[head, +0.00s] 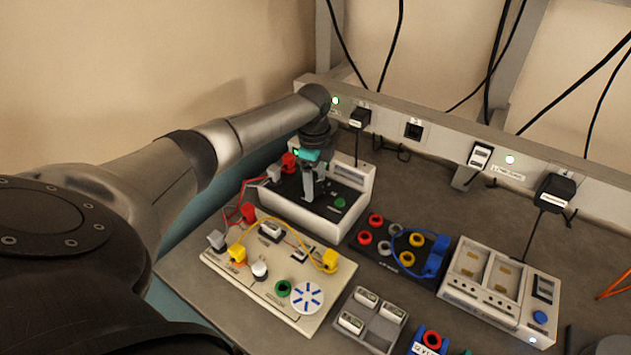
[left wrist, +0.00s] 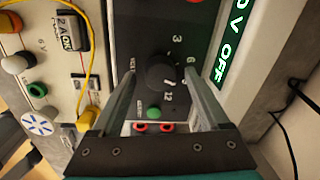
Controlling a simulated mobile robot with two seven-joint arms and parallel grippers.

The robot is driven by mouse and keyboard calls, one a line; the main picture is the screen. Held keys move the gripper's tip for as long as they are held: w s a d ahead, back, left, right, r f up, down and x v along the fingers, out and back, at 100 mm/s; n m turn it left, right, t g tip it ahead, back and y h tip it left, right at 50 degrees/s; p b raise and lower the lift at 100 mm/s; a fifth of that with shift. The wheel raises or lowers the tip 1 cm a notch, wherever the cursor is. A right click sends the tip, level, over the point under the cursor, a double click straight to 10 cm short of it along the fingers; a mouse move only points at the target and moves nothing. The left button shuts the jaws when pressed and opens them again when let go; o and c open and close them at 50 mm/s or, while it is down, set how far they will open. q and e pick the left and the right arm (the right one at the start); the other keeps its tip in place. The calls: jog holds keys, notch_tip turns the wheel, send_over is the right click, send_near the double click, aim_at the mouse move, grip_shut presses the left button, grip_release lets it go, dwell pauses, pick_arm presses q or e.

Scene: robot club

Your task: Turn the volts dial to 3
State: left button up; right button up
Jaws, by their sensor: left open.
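The volts dial (left wrist: 159,77) is a round black knob on the dark face of the power supply (head: 357,184), with the numbers 3, 6, 9 and 12 around it in the left wrist view. The supply's green display (left wrist: 232,40) reads 0 V OFF. I cannot clearly tell where the knob's pointer stands. My left gripper (head: 308,194) is over the supply's face. In the left wrist view its open fingers (left wrist: 160,80) stand on either side of the knob, with nothing held; contact cannot be told. In the head view the arm and gripper hide the dial. My right gripper is not in view.
A cream circuit board (head: 220,262) with yellow and red wires lies in front of the supply. A black jack panel (head: 358,243), a charger-like unit (head: 462,283) and a battery tray (head: 355,343) stand to its right. A socket rail (head: 443,128) runs behind.

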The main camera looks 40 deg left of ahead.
pick_arm(q)
grip_shut()
dwell(0.8)
